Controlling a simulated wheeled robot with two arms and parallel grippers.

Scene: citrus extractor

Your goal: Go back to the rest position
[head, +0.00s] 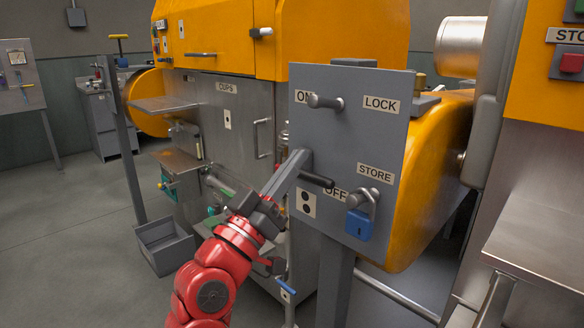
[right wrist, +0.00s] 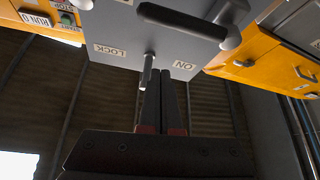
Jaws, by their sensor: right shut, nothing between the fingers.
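My right gripper (head: 301,154) points up and to the right at the left edge of the grey switch panel (head: 345,135). Its dark fingers (right wrist: 166,75) are together and empty in the right wrist view. A lever with a black handle (head: 318,180) juts from the panel close beside the fingertips; the handle also shows in the right wrist view (right wrist: 185,22), apart from the fingers. The fingers hide part of the lever's grey base in the head view. My left gripper is in neither view.
A metal peg (head: 325,102) juts between the ON and LOCK labels. A blue padlock (head: 358,225) hangs by STORE. The yellow and steel machine (head: 215,100) stands behind my arm. A grey bin (head: 165,246) is on the floor.

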